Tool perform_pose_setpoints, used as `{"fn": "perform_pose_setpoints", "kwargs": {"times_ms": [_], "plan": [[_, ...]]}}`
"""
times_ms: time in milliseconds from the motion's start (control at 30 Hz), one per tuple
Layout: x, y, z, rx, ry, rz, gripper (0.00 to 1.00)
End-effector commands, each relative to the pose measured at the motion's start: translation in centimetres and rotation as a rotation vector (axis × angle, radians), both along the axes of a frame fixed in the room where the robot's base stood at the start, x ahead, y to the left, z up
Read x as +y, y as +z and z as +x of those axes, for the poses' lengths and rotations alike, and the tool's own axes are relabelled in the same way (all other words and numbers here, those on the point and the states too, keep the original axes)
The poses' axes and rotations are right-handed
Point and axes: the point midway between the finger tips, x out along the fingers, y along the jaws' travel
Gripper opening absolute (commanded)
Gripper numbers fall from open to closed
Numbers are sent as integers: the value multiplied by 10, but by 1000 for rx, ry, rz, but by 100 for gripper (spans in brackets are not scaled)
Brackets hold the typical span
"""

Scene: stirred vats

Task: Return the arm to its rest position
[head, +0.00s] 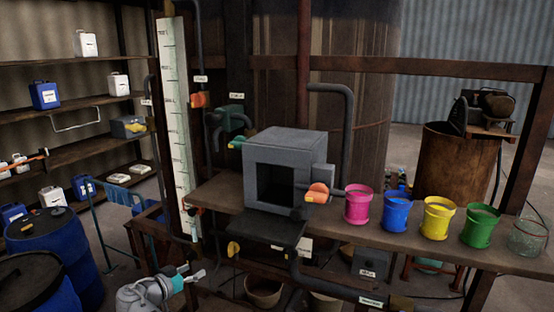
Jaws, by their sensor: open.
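My arm (140,296), light grey with teal bands, shows at the bottom of the head view, left of centre. It is folded low, and its lower part is cut off by the picture's edge. My gripper (196,276) points to the right, with its fingers apart. I see nothing between them. It appears in front of and below the workbench (360,236), left of the dark shelf under the grey box, and apart from both.
On the bench stand a grey open-fronted box (290,150), coloured buckets including a pink one (358,204), and a clear container (527,236). Blue drums (48,242) stand left. Shelves (75,105) hold jugs. Pipes and valves surround a tall gauge board (174,110).

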Motion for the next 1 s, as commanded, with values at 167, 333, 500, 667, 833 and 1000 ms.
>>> {"fn": "perform_pose_setpoints", "kwargs": {"times_ms": [167,333,500,667,833,1000], "plan": [[-66,-38,13,170,-67,-16,79],[-123,-72,18,340,-111,-17,79],[-176,-103,17,507,-133,0,79],[-222,-132,10,656,-136,30,79],[-265,-160,-2,805,-119,78,79],[-304,-185,-17,940,-82,138,79]]}}
